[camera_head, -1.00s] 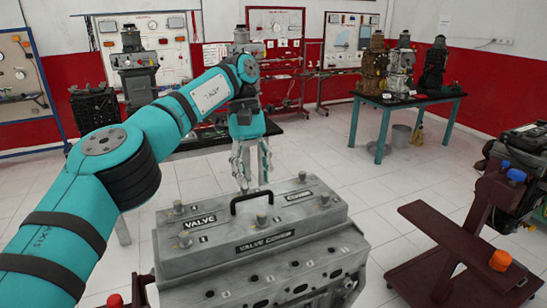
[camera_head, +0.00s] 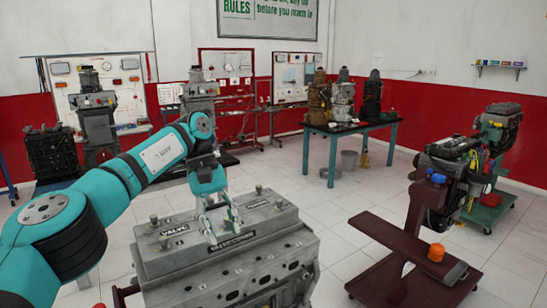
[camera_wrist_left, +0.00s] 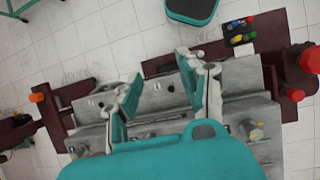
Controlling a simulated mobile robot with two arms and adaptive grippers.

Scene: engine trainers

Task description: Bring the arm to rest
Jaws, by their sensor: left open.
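My left gripper (camera_head: 222,226) reaches in from the left on the teal arm, fingers pointing down over the grey valve cover (camera_head: 178,250). Its fingers are apart, and I see nothing held between them. The fingers overlap the cover's middle and part of its front label; whether they touch it I cannot tell. The cover's black handle is not clear behind them. The cover sits on the grey engine block (camera_head: 262,282). In the left wrist view the open gripper (camera_wrist_left: 158,72) is above the cover (camera_wrist_left: 165,97). My right gripper is not in view.
A maroon stand (camera_head: 405,240) with an orange knob (camera_head: 436,252) is at the right, by an engine (camera_head: 455,165). A teal-legged table (camera_head: 350,130) with several engine parts stands behind.

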